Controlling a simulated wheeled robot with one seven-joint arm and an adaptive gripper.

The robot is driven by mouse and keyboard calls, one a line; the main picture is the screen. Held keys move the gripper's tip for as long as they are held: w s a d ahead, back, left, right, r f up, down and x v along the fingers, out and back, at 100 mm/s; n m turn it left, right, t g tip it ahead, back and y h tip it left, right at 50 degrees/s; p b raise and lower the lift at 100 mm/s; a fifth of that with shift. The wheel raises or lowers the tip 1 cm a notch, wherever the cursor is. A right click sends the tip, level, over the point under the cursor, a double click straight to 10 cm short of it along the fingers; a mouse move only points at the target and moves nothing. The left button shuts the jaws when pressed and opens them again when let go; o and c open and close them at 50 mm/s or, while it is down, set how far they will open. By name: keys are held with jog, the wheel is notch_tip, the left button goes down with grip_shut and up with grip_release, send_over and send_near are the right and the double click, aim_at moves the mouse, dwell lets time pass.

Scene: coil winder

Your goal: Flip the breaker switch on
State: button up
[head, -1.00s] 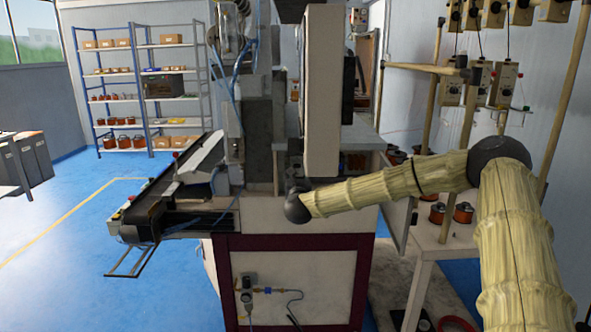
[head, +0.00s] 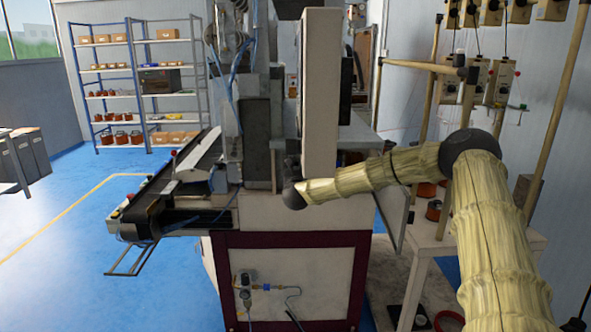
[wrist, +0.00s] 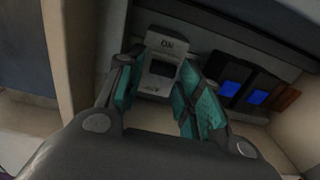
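The breaker switch (wrist: 162,68) shows in the wrist view as a light plate marked ON at its top, with a dark rocker or slot in the middle. It is set in a recessed panel of the machine. My gripper (wrist: 158,62) is open, with its two teal-padded fingers on either side of the switch plate. Nothing is held between them. I cannot tell whether the fingers touch the plate, nor which way the switch is set. In the head view my gripper and the switch are hidden behind the machine's upright cream panel (head: 320,95).
Two blue-lit rocker switches (wrist: 257,96) sit to the right of the breaker in the wrist view. A pale wall (wrist: 85,45) stands close on the left. In the head view, a conveyor (head: 165,190) and a table with copper spools (head: 433,210) flank the machine.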

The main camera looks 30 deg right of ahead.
jog(key=shift+c, duration=1.3)
jog(key=shift+w+d+r+g+y+p, duration=0.15)
jog(key=shift+r+g+y+p, duration=0.5)
jog(key=shift+g, duration=0.45)
jog(key=o, duration=0.7)
jog(key=shift+o, duration=0.2)
jog(key=shift+f, duration=0.1)
